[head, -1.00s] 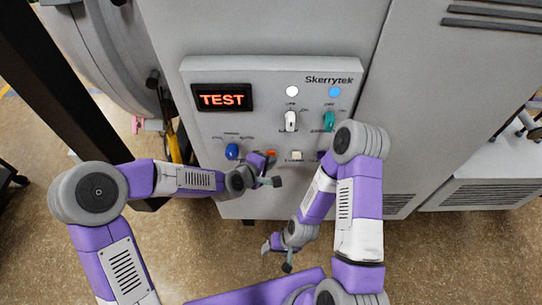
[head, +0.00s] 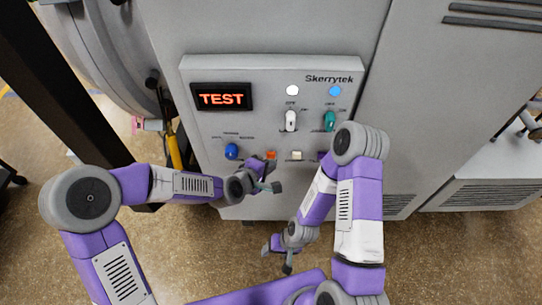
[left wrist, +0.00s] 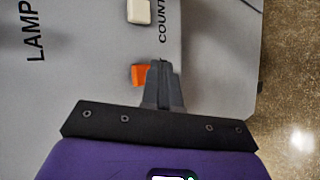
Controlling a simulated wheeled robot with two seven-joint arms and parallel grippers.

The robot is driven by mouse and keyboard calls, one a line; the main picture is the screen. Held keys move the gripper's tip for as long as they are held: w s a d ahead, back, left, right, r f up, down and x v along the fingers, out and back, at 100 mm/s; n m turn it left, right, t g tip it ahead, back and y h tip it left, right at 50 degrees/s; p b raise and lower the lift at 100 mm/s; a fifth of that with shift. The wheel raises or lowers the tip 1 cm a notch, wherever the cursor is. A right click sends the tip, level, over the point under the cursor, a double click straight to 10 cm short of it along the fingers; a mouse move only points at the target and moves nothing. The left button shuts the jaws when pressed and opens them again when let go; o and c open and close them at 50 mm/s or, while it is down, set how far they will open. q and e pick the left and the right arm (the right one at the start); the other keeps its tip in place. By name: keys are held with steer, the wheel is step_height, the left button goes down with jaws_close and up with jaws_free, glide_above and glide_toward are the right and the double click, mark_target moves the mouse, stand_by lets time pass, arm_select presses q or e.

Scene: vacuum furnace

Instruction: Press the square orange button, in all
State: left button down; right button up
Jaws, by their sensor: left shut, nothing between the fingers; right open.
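The square orange button (head: 271,155) is in the lower row of the grey control panel (head: 260,125). In the left wrist view the orange button (left wrist: 139,75) shows just left of my fingertips, partly covered by a finger. My left gripper (head: 274,186) is shut and empty, just below the button in the head view. In the left wrist view its closed fingers (left wrist: 162,66) lie over the panel; I cannot tell whether they touch it. My right gripper (head: 277,258) is open and empty, lower down, away from the panel.
A white square button (head: 297,155) is right of the orange one, and a blue knob (head: 232,151) left of it. Above are a white switch (head: 291,121), a teal switch (head: 329,121), lamps and a display (head: 222,97) reading TEST. Floor is clear below the cabinet.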

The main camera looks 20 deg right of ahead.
arm_select(q)
steer(key=shift+s, duration=0.1)
steer(key=s, duration=0.2)
steer(key=s+a+b, duration=0.1)
steer(key=s, duration=0.1)
steer(key=shift+s+a, duration=0.15)
steer(key=shift+s, duration=0.2)
stand_by(0.6)
